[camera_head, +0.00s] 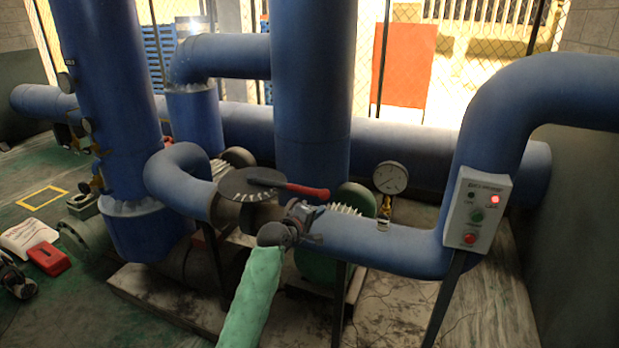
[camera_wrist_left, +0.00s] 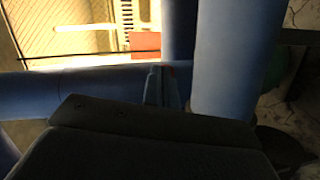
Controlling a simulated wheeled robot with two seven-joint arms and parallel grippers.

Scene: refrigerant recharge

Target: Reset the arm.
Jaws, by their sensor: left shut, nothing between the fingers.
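My left arm, in a pale green sleeve, rises from the bottom middle of the head view. Its dark left gripper (camera_head: 306,213) is in front of the blue pipe, just below the red valve handle (camera_head: 300,190). The fingers are together and empty; they also show end-on in the left wrist view (camera_wrist_left: 164,82). I cannot tell whether the gripper touches the pipe or only overlaps it in the picture. My right gripper is not in view.
Thick blue pipes (camera_head: 310,90) stand close around the gripper. A pressure gauge (camera_head: 391,178) and a control box (camera_head: 478,212) with a lit red lamp are to the right. A red box (camera_head: 48,259) lies on the left floor. A red panel (camera_head: 403,65) hangs on the fence behind.

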